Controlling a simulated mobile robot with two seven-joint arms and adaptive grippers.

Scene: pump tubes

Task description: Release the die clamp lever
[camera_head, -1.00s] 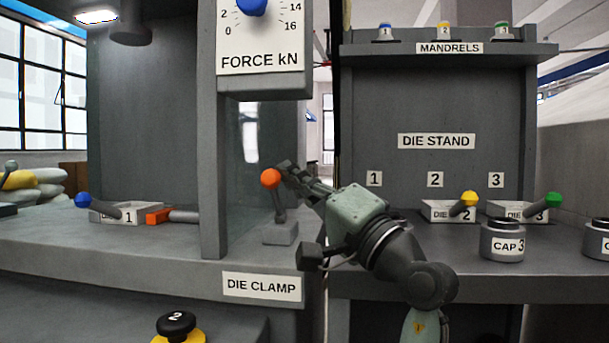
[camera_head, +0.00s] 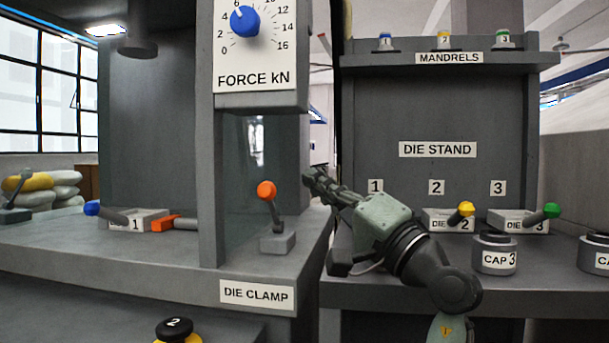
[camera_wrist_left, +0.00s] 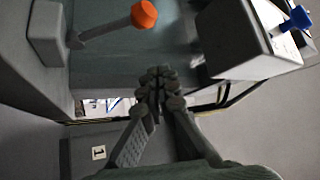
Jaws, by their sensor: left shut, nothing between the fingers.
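The die clamp lever (camera_head: 272,212) has an orange ball on a dark shaft. It rises from a grey block above the DIE CLAMP label (camera_head: 257,295) and leans slightly left. The lever also shows in the left wrist view (camera_wrist_left: 110,27), with its orange ball toward the upper middle. My left gripper (camera_head: 312,180) is shut and empty, to the right of the orange ball and apart from it. Its closed fingertips show in the left wrist view (camera_wrist_left: 158,85), below the ball. My right gripper is not in view.
The grey machine post (camera_head: 211,170) stands left of the lever. The force dial (camera_head: 245,21) is above. Die 1 (camera_head: 150,221) with a blue-ended handle and an orange-tipped bar (camera_head: 165,223) lie left. The die stand (camera_head: 437,175) and cap 3 (camera_head: 494,257) are right.

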